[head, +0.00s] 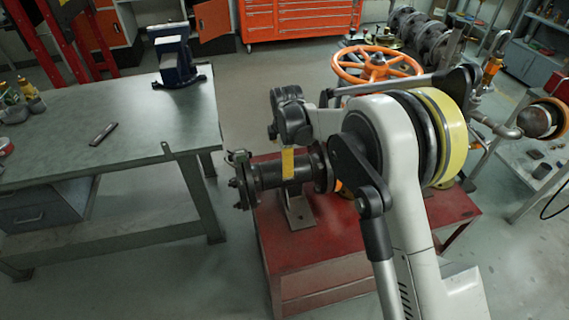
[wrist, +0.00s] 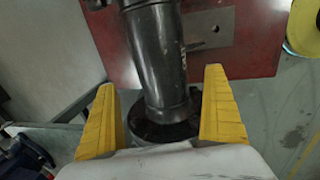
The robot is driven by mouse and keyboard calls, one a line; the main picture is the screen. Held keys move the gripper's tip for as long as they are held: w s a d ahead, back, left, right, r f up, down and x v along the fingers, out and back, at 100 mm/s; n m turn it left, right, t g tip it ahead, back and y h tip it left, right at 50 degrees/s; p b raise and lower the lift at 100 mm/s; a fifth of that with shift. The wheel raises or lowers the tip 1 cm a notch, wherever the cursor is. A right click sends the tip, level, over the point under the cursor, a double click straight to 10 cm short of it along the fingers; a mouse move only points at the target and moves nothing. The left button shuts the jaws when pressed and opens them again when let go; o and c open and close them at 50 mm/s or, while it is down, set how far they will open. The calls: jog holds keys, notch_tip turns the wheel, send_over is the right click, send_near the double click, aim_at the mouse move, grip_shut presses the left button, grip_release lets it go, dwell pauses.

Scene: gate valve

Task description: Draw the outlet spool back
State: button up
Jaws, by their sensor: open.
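The outlet spool (head: 268,175) is a dark flanged pipe lying level above a red stand (head: 310,240), with a grey bracket (head: 297,213) under it. Its left flange (head: 241,181) overhangs the stand. Its right flange (head: 322,168) is near my arm, which hides the joint to the valve body. The valve's orange handwheel (head: 377,65) rises behind my arm. My gripper (head: 288,163) is over the spool. In the wrist view, my gripper (wrist: 161,82) is open, its yellow fingers on either side of the spool (wrist: 158,50), with gaps visible on both sides.
A grey workbench (head: 120,150) with a blue vise (head: 176,58) stands left, with a floor gap between it and the red stand. An orange tool cabinet (head: 300,18) is at the back.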

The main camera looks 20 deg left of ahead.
aim_at(281, 173)
jog(key=f+b, duration=0.1)
jog(key=f, duration=0.2)
jog(key=w+f+b, duration=0.1)
jog(key=f, duration=0.2)
jog(key=f+b, duration=0.1)
jog(key=f, duration=0.3)
jog(key=shift+w+a, duration=0.25)
jog(key=shift+a, duration=0.15)
jog(key=shift+a, duration=0.1)
jog(key=c, duration=1.2)
